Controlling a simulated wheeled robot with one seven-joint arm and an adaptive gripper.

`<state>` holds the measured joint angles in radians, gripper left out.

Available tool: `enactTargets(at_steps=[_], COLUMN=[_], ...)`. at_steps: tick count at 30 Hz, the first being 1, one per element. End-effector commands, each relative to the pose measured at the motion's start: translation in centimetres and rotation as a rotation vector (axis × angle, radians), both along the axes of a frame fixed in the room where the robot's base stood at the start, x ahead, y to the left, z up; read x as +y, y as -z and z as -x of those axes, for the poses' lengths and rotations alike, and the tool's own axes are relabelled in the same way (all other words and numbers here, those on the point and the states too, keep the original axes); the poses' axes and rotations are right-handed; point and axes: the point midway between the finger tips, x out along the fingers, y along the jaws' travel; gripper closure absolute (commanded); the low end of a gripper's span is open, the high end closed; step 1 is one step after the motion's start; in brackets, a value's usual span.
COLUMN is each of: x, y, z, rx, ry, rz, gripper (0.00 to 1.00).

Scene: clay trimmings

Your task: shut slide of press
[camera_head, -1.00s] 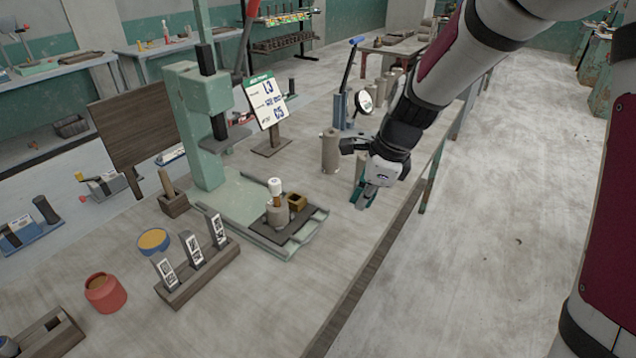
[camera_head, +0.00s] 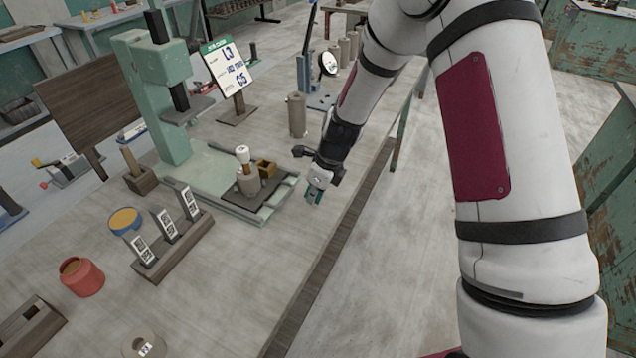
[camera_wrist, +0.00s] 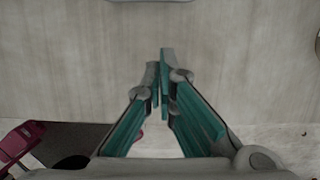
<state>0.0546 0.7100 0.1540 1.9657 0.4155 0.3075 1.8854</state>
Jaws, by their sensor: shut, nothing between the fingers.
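The pale green press (camera_head: 160,95) stands on the bench at the left, its ram above a flat green base. Its slide (camera_head: 268,201), a dark plate in a pale green frame, sits out to the right of the column, not under the ram.
A tan cylinder (camera_head: 297,115) stands behind my gripper. A sign (camera_head: 229,66) stands behind the press. A wooden holder with several tags (camera_head: 172,248), a yellow-topped blue dish (camera_head: 125,221) and a red pot (camera_head: 81,277) are in front.

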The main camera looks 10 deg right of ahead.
Motion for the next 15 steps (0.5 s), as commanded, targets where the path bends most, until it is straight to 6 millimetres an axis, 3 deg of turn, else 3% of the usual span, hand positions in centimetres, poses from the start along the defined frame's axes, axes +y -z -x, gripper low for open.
enactTargets(at_steps=[6, 15], x=[2.3, 3.0], y=[0.4, 0.6], z=[-1.8, -2.4], rx=[-0.001, -0.002], ry=[-0.003, 0.000], rz=[0.001, 0.001], gripper=[1.00, 1.00])
